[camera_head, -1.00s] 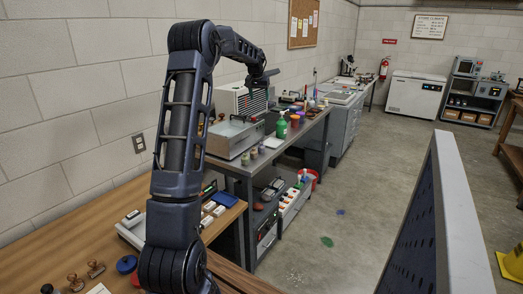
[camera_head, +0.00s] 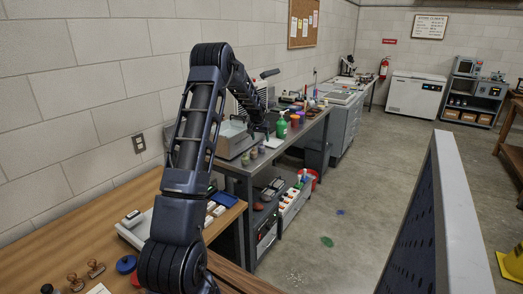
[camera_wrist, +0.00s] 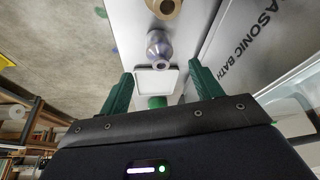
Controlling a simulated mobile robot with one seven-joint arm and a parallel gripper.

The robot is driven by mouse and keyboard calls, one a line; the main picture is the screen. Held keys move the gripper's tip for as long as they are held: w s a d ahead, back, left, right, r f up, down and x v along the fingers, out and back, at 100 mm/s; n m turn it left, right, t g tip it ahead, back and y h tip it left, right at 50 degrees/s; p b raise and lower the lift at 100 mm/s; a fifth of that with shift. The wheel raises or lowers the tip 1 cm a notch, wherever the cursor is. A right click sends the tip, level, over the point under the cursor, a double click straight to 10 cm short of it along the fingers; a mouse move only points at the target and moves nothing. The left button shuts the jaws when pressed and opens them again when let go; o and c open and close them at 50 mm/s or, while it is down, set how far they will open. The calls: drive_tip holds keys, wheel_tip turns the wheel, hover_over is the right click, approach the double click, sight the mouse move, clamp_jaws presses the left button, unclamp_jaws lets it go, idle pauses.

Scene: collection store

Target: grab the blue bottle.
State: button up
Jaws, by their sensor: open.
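A small bluish-purple bottle (camera_wrist: 158,47) with a narrow neck shows in the wrist view, just beyond my fingertips and roughly midway between them. In the head view it appears to be the small bottle (camera_head: 261,149) at the bench's front edge. My gripper (camera_wrist: 160,70) is open and empty, its green fingers apart. In the head view my gripper (camera_head: 262,132) is low over the bench, close to the bottles; its fingertips are hard to make out.
A beige jar (camera_wrist: 164,7) stands just past the bottle. A white square pad (camera_wrist: 158,80) and a green object (camera_wrist: 157,102) show between my fingers. The steel ultrasonic bath (camera_wrist: 240,45) is close on the right. A green pump bottle (camera_head: 281,127) stands farther along the bench.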

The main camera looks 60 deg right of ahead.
sight(261, 143)
drive_tip(key=shift+x, duration=3.9)
drive_tip(key=shift+a, duration=0.1)
drive_tip(key=c, duration=1.1)
drive_tip(key=shift+c, duration=0.2)
drive_tip(key=shift+r, duration=0.1)
